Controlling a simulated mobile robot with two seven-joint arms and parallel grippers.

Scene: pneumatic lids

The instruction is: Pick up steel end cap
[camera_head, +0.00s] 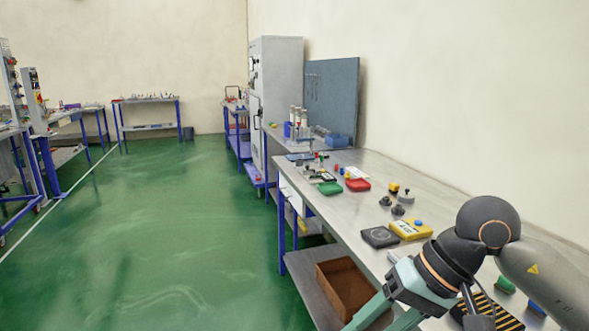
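Small grey round pieces lie on the metal workbench (352,214): a knobbed one (385,201), a flatter one (398,210) and one at the right (406,197). They are too small to tell which is the steel end cap. My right arm comes in from the right over the near part of the bench. Its teal gripper (387,318) points down and left past the bench's front edge, closer to me than these pieces. Its fingers look apart with nothing seen between them; the tips are cut off by the bottom edge. My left gripper is not in view.
A black square block (380,237) and a yellow block (411,229) lie near the arm. Red (357,184) and green (329,188) blocks lie farther along. A striped plate (500,315) is partly behind my arm. A brown box (345,289) stands on the lower shelf.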

